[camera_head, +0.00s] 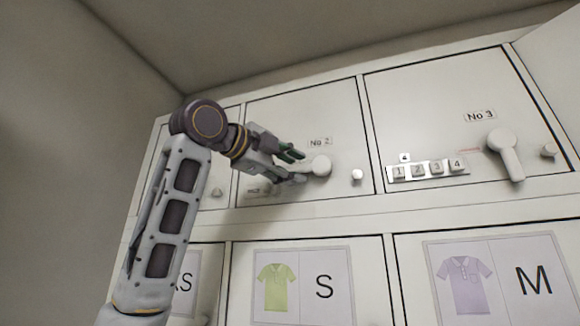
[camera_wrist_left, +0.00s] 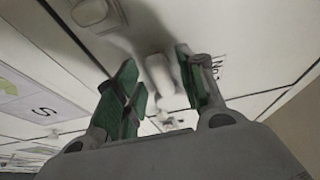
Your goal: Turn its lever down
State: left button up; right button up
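The No 2 door (camera_head: 300,110) has a pale lever (camera_head: 320,166) with a round hub, below its number label. The lever's arm appears to reach left from the hub, partly hidden by my gripper. My left gripper (camera_head: 294,166) is at this lever from the left, its fingers apart above and below it. In the left wrist view the pale lever (camera_wrist_left: 160,76) shows between the green-padded fingers of the gripper (camera_wrist_left: 158,75). Whether a pad touches it I cannot tell. My right gripper is in neither view.
A small round knob (camera_head: 357,175) sits right of the lever. The No 3 door has a lever (camera_head: 505,152) pointing down and a numbered button strip (camera_head: 428,169). Below are panels with a green S shirt (camera_head: 275,286) and a purple M shirt (camera_head: 466,284). A wall stands left.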

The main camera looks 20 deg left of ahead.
pick_arm(q)
grip_shut()
jog(key=shift+f, duration=0.1)
dwell(0.3)
